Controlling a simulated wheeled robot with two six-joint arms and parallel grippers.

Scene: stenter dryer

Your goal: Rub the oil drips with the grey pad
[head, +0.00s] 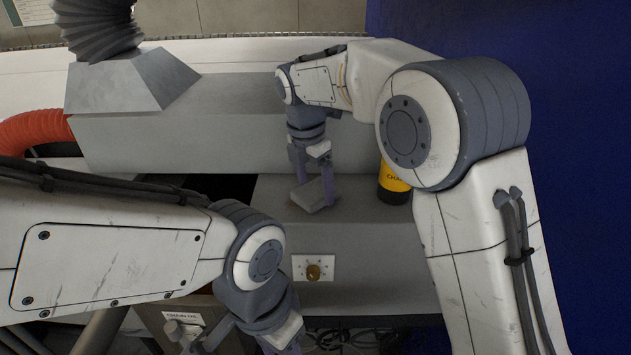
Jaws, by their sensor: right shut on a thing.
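The grey pad (314,196) is a light grey block on the flat grey machine top (268,222). My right gripper (314,182) reaches down over it with purple fingers and is shut on it. The pad appears at or very near the surface; I cannot tell whether it is pressed down. No oil drips can be made out; any under the pad are hidden. My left gripper (284,342) is at the bottom edge, in front of the machine and away from the pad. Its fingers are mostly cut off, so I cannot tell whether it is open.
A yellow and black container (393,184) stands right of the pad, partly behind my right arm. A raised grey housing (230,140) runs behind, with a dark opening (225,188) at left. A red hose (35,129) is far left.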

